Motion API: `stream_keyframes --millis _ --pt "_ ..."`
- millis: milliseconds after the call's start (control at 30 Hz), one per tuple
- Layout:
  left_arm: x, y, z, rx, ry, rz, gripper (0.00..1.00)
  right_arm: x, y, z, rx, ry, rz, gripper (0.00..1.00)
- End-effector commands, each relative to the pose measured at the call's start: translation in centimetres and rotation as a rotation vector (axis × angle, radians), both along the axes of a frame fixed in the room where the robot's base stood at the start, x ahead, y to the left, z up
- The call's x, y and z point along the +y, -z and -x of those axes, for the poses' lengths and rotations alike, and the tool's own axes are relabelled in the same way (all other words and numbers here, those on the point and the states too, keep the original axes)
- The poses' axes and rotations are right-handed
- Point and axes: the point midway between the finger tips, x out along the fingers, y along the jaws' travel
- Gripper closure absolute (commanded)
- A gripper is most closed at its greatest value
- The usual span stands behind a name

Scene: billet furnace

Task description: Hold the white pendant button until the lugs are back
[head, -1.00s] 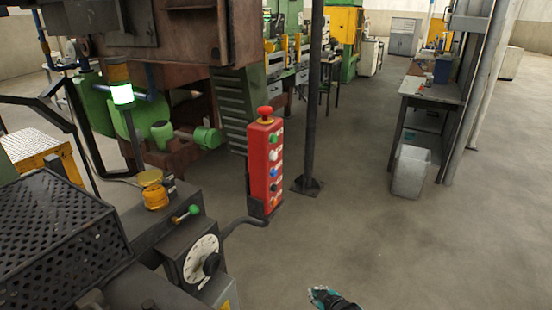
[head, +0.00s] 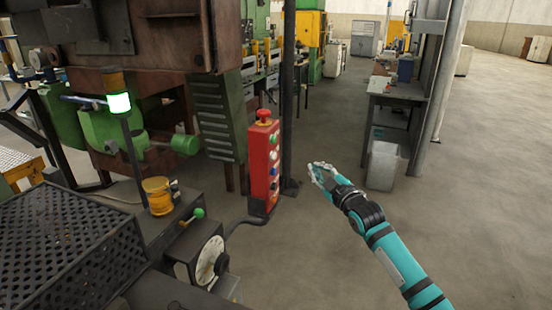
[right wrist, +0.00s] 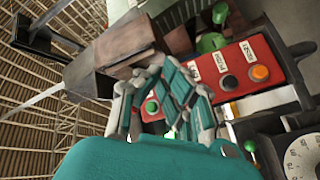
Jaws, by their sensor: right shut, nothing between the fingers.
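The red pendant box (head: 257,180) stands upright in the head view, with a red mushroom knob (head: 263,115) on top and a column of buttons. The white button (head: 274,156) sits below the green button (head: 275,140). My right gripper (head: 318,174) is shut and empty, to the right of the pendant, apart from it in the picture. In the right wrist view, the fingers (right wrist: 172,92) overlap the pendant's face; a dark button (right wrist: 229,83) and an orange button (right wrist: 260,73) show beside them. The white button is not visible there. I cannot make out the lugs. My left gripper is out of view.
Left of the pendant are a dial (head: 209,257), a green-knobbed lever (head: 199,213) and a lit lamp (head: 119,103). A dark post (head: 287,100) stands behind the pendant. A pale bin (head: 382,166) is beyond my right arm. The floor to the right is clear.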

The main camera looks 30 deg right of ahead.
Motion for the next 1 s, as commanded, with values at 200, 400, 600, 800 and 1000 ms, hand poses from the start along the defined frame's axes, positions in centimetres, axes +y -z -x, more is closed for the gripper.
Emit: stream_keyframes --millis 200,400,600,800,1000 --pt "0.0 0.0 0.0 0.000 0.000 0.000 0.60 0.1 -1.2 0.0 -0.017 -0.003 0.012 1.00" --pt "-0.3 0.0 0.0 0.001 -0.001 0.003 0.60 0.1 -1.1 0.0 -0.016 -0.003 0.012 1.00" --pt "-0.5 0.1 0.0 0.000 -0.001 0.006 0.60 0.5 -1.0 -0.6 -0.016 -0.002 0.009 1.00" --pt "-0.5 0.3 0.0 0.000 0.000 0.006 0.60 2.3 -1.1 -2.6 -0.018 -0.004 0.006 1.00" --pt "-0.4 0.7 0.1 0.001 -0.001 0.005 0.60 4.2 -1.1 -4.7 -0.019 -0.004 0.006 1.00"
